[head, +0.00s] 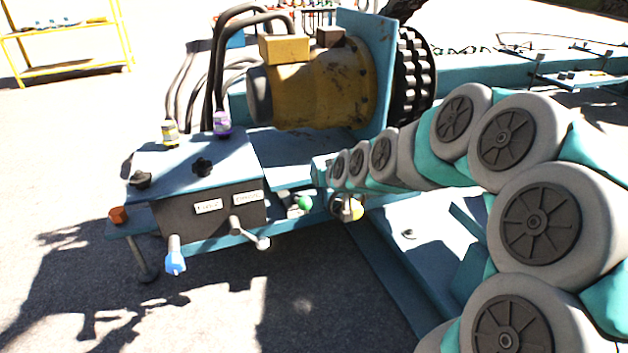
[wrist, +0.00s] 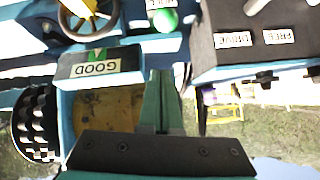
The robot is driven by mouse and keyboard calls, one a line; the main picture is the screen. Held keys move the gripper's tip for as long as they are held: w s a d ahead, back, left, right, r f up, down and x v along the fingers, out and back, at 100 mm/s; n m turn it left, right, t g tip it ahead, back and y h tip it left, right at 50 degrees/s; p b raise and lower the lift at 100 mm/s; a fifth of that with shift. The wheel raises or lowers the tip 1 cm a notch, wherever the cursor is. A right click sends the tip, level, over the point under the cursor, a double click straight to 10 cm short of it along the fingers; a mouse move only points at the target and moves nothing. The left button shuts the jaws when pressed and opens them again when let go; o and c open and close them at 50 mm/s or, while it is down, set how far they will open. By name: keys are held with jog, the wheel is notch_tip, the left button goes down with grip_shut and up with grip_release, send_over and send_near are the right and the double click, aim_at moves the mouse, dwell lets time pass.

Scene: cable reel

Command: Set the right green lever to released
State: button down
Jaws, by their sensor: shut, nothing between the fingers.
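A green lever knob (head: 304,203) shows low on the machine, just right of the grey control box, in the head view. The green knob also shows near the top of the wrist view (wrist: 164,20), beside a partly cut-off label. Only one such green knob is clear, and its setting cannot be read. My gripper (wrist: 161,75) is shut and empty in the wrist view, its fingertips apart from the knob in the picture. In the head view the end of my arm is above the knob, and the fingers are hard to make out.
The control box (head: 185,215) carries DRIVE (wrist: 233,40) and FREE labels, a metal lever (head: 250,235) and a blue-handled lever (head: 175,260). A yellow motor (head: 315,90) stands behind. A GOOD plate (wrist: 100,67) is near my fingers.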

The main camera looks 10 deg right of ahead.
jog(key=v, duration=0.3)
jog(key=shift+s, duration=0.25)
